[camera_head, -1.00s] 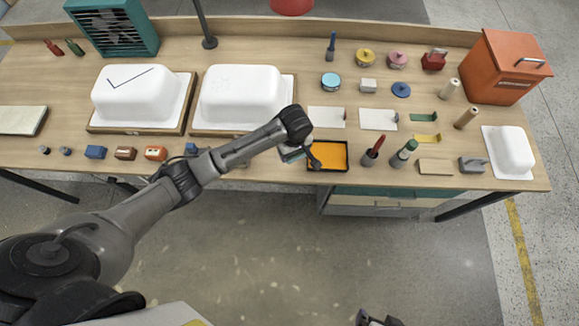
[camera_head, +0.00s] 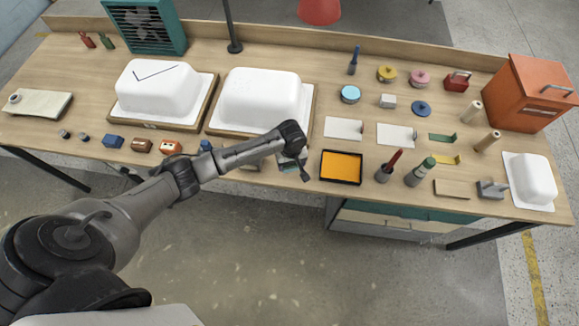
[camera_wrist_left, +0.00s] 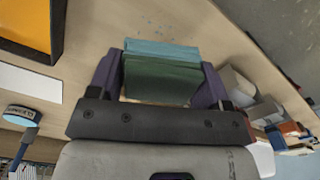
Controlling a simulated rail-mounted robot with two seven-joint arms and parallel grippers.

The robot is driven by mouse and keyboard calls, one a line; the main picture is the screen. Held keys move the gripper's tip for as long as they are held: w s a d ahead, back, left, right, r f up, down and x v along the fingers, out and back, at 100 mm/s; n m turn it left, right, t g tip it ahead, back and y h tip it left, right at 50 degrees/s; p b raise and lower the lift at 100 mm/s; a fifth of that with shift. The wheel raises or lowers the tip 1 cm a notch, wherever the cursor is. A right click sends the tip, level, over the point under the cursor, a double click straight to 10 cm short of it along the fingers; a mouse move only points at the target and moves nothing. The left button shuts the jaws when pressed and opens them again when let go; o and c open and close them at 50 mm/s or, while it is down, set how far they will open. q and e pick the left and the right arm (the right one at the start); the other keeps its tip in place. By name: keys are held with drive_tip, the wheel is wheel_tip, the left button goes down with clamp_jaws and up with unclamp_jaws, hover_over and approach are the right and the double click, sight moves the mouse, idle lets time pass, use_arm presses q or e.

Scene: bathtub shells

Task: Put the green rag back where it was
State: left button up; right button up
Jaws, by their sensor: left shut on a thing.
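My left gripper (camera_head: 294,165) is at the front of the bench, just left of the black tray with orange inside (camera_head: 341,167). In the left wrist view its purple fingers (camera_wrist_left: 160,78) are shut on the green rag (camera_wrist_left: 160,82), a dark green folded block. In the head view the rag is mostly hidden by the gripper. My right gripper is not in view.
Two white tub shells (camera_head: 158,88) (camera_head: 262,98) stand on wooden boards behind the arm. Small blocks (camera_head: 142,145) line the front edge at left. An orange box (camera_head: 530,95) is at far right.

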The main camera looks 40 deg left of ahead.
sight(290, 167)
use_arm(q)
drive_tip(key=shift+a+f, duration=0.25)
drive_tip(key=shift+a, duration=0.1)
drive_tip(key=shift+f+b, duration=0.4)
drive_tip(key=shift+f, duration=1.55)
drive_tip(key=shift+f, duration=0.1)
drive_tip(key=o, duration=0.8)
